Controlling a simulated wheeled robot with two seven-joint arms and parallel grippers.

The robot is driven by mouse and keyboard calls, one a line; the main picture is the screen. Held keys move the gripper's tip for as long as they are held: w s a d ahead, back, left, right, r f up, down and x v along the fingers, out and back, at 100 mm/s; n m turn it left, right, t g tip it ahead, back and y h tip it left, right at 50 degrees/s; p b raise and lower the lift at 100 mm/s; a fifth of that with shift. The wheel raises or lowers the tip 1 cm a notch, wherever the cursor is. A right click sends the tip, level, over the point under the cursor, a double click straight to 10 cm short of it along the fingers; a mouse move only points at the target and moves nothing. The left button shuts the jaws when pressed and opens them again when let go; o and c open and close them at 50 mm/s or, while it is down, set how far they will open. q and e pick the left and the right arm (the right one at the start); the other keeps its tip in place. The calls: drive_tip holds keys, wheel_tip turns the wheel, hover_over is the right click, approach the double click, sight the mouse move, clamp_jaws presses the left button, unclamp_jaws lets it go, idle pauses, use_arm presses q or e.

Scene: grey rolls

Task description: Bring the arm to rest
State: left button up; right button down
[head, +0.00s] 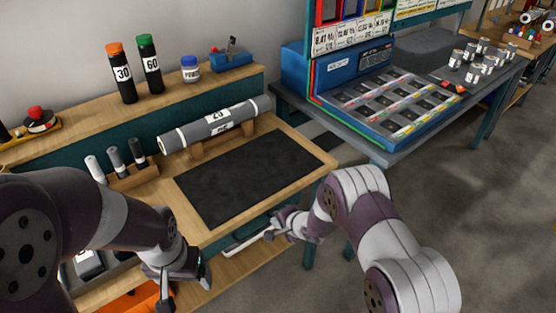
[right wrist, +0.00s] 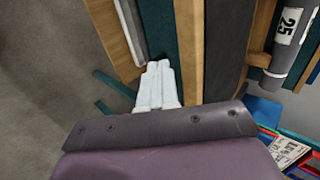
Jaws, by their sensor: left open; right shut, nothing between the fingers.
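My right arm reaches over the front edge of the wooden workbench, and its gripper (head: 270,230) is beside the edge, above a lower wooden shelf. In the right wrist view its pale fingertips (right wrist: 158,72) are together with nothing between them. My left gripper (head: 186,284) is low at the front of the bench, open, with no object visible in it. A large grey roll labelled 25 (head: 214,125) lies on a wooden cradle at the back of the bench; it also shows in the right wrist view (right wrist: 290,35).
A black mat (head: 255,175) lies bare on the workbench. Small rolls (head: 115,158) stand in a wooden holder at left. Bottles 30 (head: 122,75) and 60 (head: 150,65) stand on the back ledge. A blue sectioned tray (head: 390,108) sits on the grey table. Floor at right is open.

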drive_tip(key=s+d+n+g+h, duration=0.45)
drive_tip(key=s+d+n, duration=0.35)
drive_tip(key=s+d, duration=0.25)
drive_tip(key=s+d+r+n, duration=0.1)
drive_tip(key=s+d+r, duration=0.1)
drive_tip(key=s+r, duration=0.3)
drive_tip(key=s+d+r+g+h, duration=0.1)
drive_tip(key=s+d+r, duration=0.2)
drive_tip(key=s+r, duration=0.3)
drive_tip(key=s+d+r+n, duration=0.1)
drive_tip(key=s+d+r, duration=0.1)
drive_tip(key=s+r, duration=0.4)
drive_tip(key=shift+d+r+n, duration=0.25)
drive_tip(key=shift+r+n, duration=0.05)
drive_tip(key=shift+r, duration=0.4)
drive_tip(key=shift+g, duration=0.25)
